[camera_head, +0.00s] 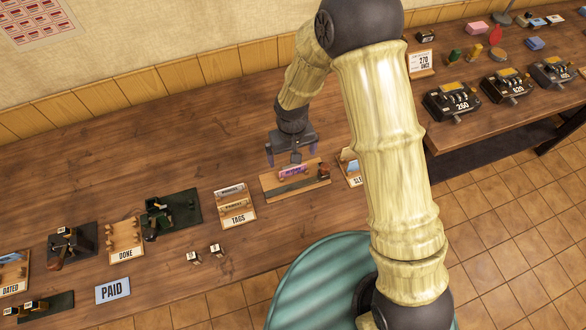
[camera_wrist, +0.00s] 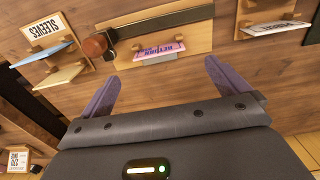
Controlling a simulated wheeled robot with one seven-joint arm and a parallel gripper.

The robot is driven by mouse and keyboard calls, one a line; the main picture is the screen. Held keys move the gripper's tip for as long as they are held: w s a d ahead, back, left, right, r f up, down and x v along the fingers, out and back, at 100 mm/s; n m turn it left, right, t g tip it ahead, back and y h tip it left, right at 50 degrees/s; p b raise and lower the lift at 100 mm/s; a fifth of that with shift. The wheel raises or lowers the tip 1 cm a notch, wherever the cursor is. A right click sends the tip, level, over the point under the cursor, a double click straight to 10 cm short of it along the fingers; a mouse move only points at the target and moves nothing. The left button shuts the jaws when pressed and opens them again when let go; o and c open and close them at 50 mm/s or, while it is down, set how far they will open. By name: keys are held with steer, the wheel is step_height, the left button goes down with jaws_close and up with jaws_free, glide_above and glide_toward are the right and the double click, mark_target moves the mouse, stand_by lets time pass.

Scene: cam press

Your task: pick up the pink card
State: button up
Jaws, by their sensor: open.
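The pink card (camera_head: 291,170) stands on a wooden board with a dark bar and a brown round knob. In the wrist view the card (camera_wrist: 160,52) shows upside-down lettering that seems to read "RETURN". My gripper (camera_head: 292,158) is open and empty above the board. In the wrist view its two purple fingers (camera_wrist: 161,75) are spread, with the card ahead between their tips and apart from them. The gap between the fingertips and the card cannot be measured exactly.
The board (camera_head: 268,187) lies between the TAGS rack (camera_head: 238,220) and the SLEEVES rack (camera_wrist: 47,34). Another card rack stands at the wrist view's upper right. Two small blocks lie on the bench, left of my arm. A PAID sign (camera_head: 113,290) is at lower left.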

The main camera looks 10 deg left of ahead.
mark_target(293, 168)
steer(key=shift+f, duration=1.15)
steer(key=shift+w+f+p, duration=0.15)
steer(key=shift+f+p, duration=1.15)
steer(key=shift+f, duration=1.3)
steer(key=c, duration=1)
steer(key=shift+o, duration=0.2)
step_height(293, 168, up, 18)
steer(key=p, duration=1.1)
steer(key=shift+p, duration=0.3)
